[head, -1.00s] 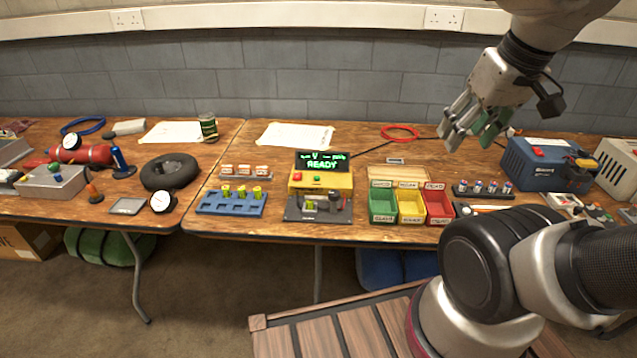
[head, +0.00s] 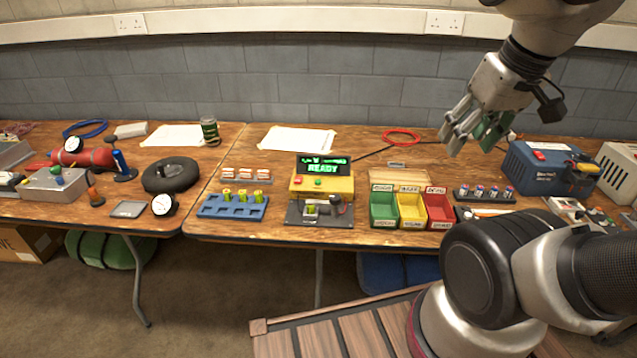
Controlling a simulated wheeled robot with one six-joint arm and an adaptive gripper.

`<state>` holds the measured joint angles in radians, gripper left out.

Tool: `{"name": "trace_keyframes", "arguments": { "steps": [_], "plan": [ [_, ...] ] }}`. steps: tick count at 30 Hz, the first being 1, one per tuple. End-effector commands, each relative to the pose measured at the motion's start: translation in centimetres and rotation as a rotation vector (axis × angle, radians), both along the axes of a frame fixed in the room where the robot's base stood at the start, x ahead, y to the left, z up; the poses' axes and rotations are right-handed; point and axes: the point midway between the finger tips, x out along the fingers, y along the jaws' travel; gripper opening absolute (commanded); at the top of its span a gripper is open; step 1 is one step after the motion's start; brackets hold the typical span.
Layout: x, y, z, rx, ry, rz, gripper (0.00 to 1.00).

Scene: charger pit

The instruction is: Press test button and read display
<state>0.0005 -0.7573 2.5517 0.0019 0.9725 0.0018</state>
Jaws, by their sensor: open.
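The battery tester is a yellow box (head: 340,188) on the wooden table, with a red button (head: 299,182) and a green button (head: 318,182) on its face. Its black display (head: 323,165) shows "V" and "READY" in green letters. In front of it is a dark cradle (head: 320,214) with a yellow-green battery (head: 310,208) in it. My gripper (head: 465,143) is open and empty, raised above the table at the upper right, well away from the tester.
A blue holder (head: 231,211) with several yellow-green cells stands left of the tester. Green (head: 383,222), yellow (head: 411,222) and red (head: 439,222) bins stand to its right. A blue charger box (head: 535,170) is farther right. The air above the tester is clear.

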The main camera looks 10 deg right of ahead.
Motion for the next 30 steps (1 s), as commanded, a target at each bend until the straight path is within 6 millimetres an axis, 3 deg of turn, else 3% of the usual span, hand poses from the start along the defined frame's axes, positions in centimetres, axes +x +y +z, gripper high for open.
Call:
{"name": "trace_keyframes", "arguments": {
  "steps": [7,16,30],
  "plan": [
    [0.00,0.00,0.00,0.000,0.000,0.000,0.51],
    [0.00,0.00,0.00,0.000,0.000,0.000,0.00],
    [0.00,0.00,0.00,0.000,0.000,0.000,0.00]
  ]
}}
